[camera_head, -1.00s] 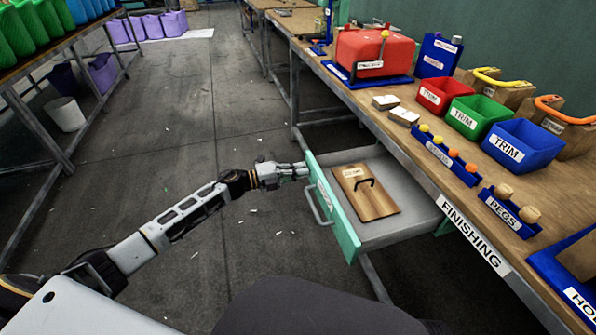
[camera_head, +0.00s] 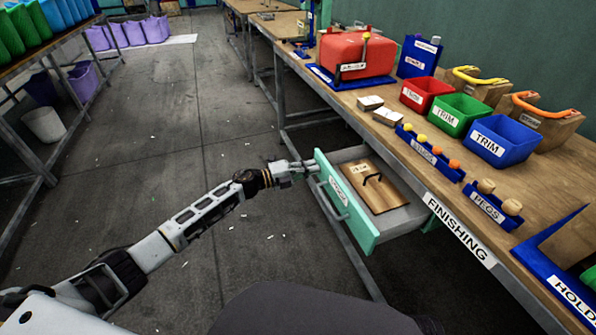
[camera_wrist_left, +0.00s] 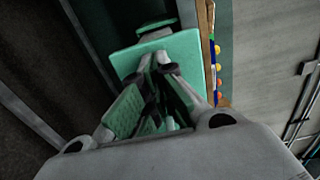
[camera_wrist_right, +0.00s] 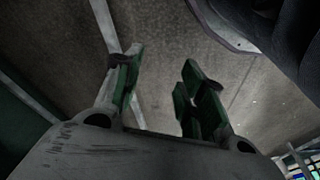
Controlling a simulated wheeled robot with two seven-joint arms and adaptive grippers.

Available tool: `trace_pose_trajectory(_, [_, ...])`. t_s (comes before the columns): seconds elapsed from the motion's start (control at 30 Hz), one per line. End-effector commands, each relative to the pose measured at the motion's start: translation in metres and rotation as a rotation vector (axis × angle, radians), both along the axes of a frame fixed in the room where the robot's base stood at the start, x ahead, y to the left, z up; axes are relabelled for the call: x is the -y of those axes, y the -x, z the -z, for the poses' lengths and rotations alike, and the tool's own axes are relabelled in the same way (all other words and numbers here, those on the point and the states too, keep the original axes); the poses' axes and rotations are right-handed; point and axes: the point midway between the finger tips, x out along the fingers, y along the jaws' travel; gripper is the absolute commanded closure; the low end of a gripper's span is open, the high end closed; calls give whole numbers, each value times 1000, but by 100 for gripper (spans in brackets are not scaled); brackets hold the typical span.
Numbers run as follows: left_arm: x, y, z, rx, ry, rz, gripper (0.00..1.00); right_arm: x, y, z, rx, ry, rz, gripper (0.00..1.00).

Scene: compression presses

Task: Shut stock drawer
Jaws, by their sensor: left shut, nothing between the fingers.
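The stock drawer (camera_head: 345,212) has a teal front with a label and a bar handle (camera_head: 333,199). It sits partly open under the finishing bench, its grey tray showing. A wooden board with a dark handle (camera_head: 374,186) lies inside. My left gripper (camera_head: 312,166) is shut and empty, its fingertips at the far upper end of the drawer front, seemingly touching it. In the left wrist view the fingertips (camera_wrist_left: 157,62) meet the teal front (camera_wrist_left: 196,58). My right gripper (camera_wrist_right: 158,75) shows only in its wrist view, fingers apart with nothing between them, over the floor.

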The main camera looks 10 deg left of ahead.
Motion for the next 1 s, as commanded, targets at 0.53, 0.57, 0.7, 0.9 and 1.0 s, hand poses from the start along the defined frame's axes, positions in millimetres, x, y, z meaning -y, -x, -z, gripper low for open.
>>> trace_pose_trajectory(0.53, [90,-59,1,2,1,2,100,-4,-3,-14,33,-18,-1,60])
trace_pose_trajectory(0.57, [94,-63,0,2,1,2,100,-4,-4,-16,37,-19,-1,60])
trace_pose_trajectory(0.7, [114,-76,2,1,0,0,100,-6,-1,-30,56,-27,-7,60])
trace_pose_trajectory(0.9, [135,-91,1,1,-1,0,100,-8,-2,-43,78,-39,-9,60])
trace_pose_trajectory(1.0, [142,-95,1,1,-1,0,100,-9,-2,-48,86,-43,-10,60])
